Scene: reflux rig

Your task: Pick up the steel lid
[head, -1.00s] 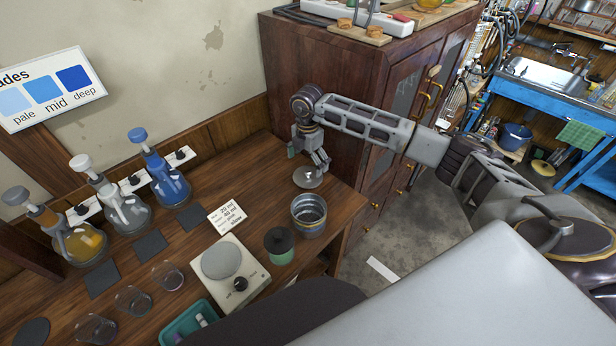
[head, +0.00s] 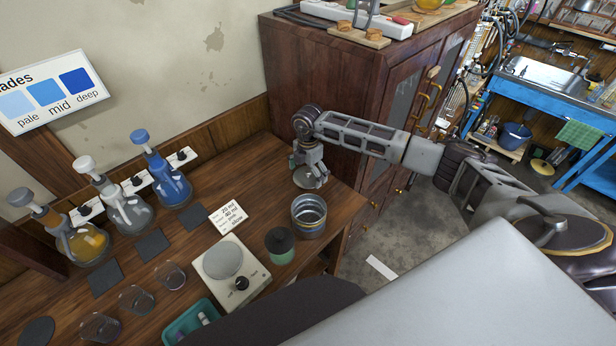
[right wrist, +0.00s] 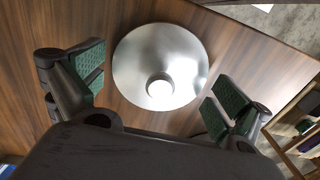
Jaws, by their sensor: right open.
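The steel lid (right wrist: 160,62) is a shiny round disc with a pale round knob in its middle. It lies on the wooden bench, and in the head view its edge (head: 303,181) shows partly hidden under my right gripper (head: 314,178). In the right wrist view my right gripper (right wrist: 162,88) is open, with its green-padded fingers apart on either side of the lid's lower half. I see no finger touching the knob. My left gripper is not in view.
A steel pot (head: 309,215) stands just in front of the lid. A dark-topped green jar (head: 280,243) and a white hotplate (head: 231,275) are nearer. A wooden cabinet (head: 325,95) rises close behind the gripper. Flasks (head: 168,180) stand to the left.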

